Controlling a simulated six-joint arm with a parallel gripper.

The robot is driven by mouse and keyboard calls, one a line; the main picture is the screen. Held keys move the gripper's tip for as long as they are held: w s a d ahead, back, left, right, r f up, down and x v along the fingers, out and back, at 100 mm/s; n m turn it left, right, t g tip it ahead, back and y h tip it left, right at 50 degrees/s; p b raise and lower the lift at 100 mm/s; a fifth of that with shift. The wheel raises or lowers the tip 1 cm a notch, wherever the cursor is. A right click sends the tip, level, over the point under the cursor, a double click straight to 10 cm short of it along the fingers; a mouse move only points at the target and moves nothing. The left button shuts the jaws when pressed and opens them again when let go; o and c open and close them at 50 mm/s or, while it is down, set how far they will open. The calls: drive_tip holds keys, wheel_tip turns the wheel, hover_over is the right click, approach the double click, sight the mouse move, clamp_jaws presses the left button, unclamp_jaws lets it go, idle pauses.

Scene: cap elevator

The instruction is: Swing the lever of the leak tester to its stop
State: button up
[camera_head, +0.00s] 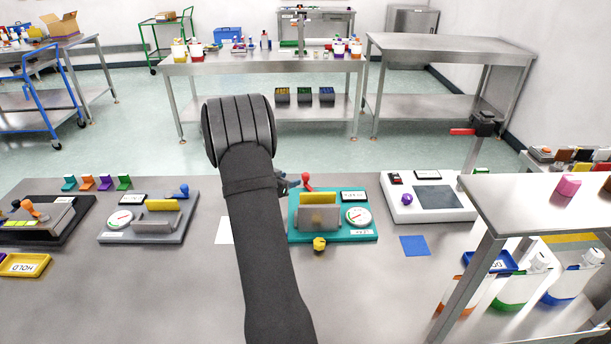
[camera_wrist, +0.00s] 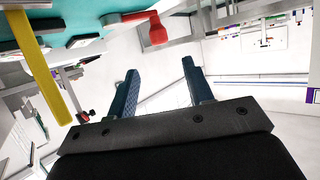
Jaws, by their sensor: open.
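A teal device (camera_head: 335,235) with a round gauge (camera_head: 358,216), a yellow bar and a red-knobbed lever (camera_head: 307,181) stands on the bench, right of my arm. In the wrist view the red lever (camera_wrist: 156,30) is at the top, apart from the fingers and not between them. The yellow bar (camera_wrist: 38,62) is at the left there. My gripper (camera_head: 286,182) is mostly hidden by my arm, close to the left of the red knob. In the wrist view my gripper (camera_wrist: 158,82) is open and empty. I cannot read the device labels.
A grey device (camera_head: 150,222) with a gauge and blue-knobbed lever (camera_head: 181,192) stands left of my arm. A white device (camera_head: 432,198) with a purple knob is to the right. A yellow knob (camera_head: 319,244) sits at the teal device's front. The bench front is mostly clear.

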sight(304, 175)
drive_tip(key=x, duration=1.1)
clamp_jaws()
